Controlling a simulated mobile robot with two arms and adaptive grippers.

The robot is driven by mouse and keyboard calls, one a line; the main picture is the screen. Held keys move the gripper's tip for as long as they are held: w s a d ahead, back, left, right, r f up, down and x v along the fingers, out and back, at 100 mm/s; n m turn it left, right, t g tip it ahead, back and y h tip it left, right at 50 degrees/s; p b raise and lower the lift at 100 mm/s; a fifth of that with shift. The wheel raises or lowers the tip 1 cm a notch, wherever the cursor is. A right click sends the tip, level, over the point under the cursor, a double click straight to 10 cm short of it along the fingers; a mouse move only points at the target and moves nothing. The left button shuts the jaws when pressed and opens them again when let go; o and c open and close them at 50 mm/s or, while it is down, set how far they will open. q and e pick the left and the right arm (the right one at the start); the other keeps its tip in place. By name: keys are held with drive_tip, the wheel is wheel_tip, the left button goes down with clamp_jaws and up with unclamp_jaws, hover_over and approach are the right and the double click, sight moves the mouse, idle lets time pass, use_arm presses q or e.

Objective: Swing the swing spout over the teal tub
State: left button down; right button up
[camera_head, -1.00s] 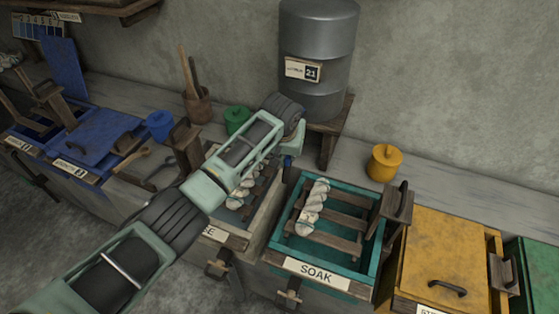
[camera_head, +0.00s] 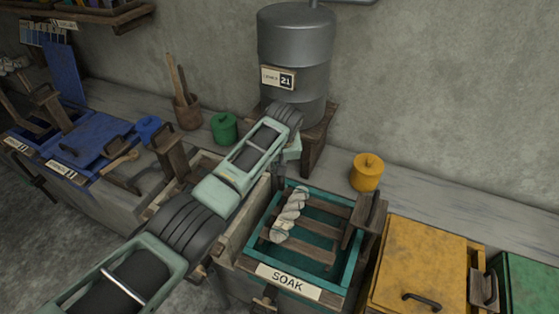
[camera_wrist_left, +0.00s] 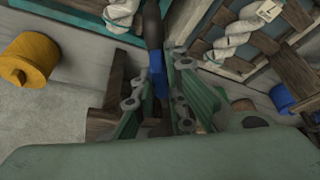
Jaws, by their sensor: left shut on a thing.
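The teal tub (camera_head: 352,258), labelled SOAK, stands right of my left arm and holds wooden slats with a pale twisted skein. It also shows at the top left of the left wrist view (camera_wrist_left: 72,22). My left gripper (camera_wrist_left: 160,78) is shut on the blue grip (camera_wrist_left: 159,86) of the dark swing spout (camera_wrist_left: 152,28). In the head view the gripper (camera_head: 284,163) is at the tub's back left corner, below the grey drum (camera_head: 297,55). My arm hides most of the spout there, and I cannot tell where its outlet ends. My right gripper is not in view.
A yellow pot (camera_head: 367,173) stands on the ledge behind the tub. A yellow-lidded tub (camera_head: 422,265) is to the right. A green pot (camera_head: 224,128) and blue tub lid (camera_head: 95,138) are to the left. A wooden stand (camera_head: 315,145) supports the drum.

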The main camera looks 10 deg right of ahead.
use_arm(q)
drive_tip(key=shift+a, duration=0.2)
drive_tip(key=c, duration=1.8)
unclamp_jaws()
drive_tip(key=shift+w+a, duration=0.1)
drive_tip(key=shift+r, duration=0.1)
drive_tip(key=shift+s+d+r, duration=0.2)
drive_tip(key=shift+s+r, duration=0.05)
drive_tip(key=shift+r, duration=0.3)
drive_tip(key=v, duration=1)
drive_tip(key=shift+s+r, duration=0.25)
drive_tip(key=shift+a, duration=0.1)
